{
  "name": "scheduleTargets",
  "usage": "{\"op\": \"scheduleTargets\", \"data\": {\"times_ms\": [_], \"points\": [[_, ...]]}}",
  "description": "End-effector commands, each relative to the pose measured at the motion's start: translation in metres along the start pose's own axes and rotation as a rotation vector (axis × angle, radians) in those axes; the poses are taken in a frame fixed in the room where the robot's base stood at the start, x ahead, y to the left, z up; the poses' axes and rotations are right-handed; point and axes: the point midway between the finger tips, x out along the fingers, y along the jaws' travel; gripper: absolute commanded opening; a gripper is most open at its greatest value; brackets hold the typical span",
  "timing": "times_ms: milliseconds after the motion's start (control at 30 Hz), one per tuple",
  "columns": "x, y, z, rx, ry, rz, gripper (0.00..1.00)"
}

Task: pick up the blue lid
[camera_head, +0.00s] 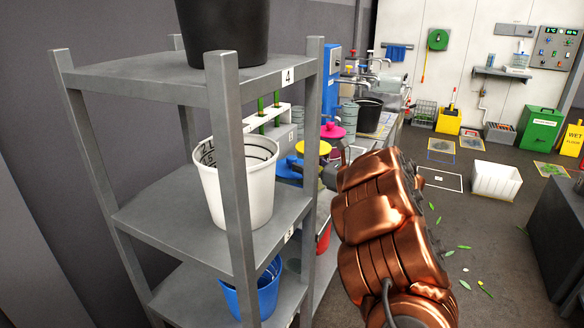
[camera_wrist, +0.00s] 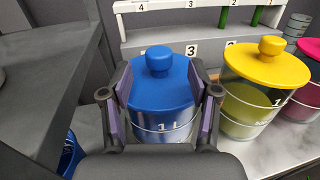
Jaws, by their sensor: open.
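The blue lid (camera_wrist: 161,84) sits on a clear jar (camera_wrist: 165,125) marked 1, in the middle of the wrist view. It has a round knob (camera_wrist: 158,58) on top. My gripper (camera_wrist: 163,82) is open, with one finger at the left and one at the right side of the lid; whether they touch it I cannot tell. In the head view the blue lid (camera_head: 288,168) shows partly behind the shelf post, and my copper arm reaches toward it; the fingers are mostly hidden there.
A jar with a yellow lid (camera_wrist: 268,64) stands close on the right, then one with a magenta lid (camera_wrist: 311,48). A numbered white rack (camera_wrist: 200,47) stands behind. A grey shelf (camera_head: 150,75) with a white bucket (camera_head: 243,185) is on the left.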

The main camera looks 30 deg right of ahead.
Motion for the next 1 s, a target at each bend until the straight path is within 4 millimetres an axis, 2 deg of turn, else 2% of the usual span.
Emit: {"op": "scheduleTargets", "data": {"times_ms": [233, 567, 1000], "points": [[0.026, 0.001, 0.002, 0.004, -0.001, -0.002, 0.61], [0.032, 0.001, 0.0, 0.003, 0.001, -0.004, 0.61], [0.031, 0.001, 0.001, 0.003, 0.001, -0.005, 0.16]]}}
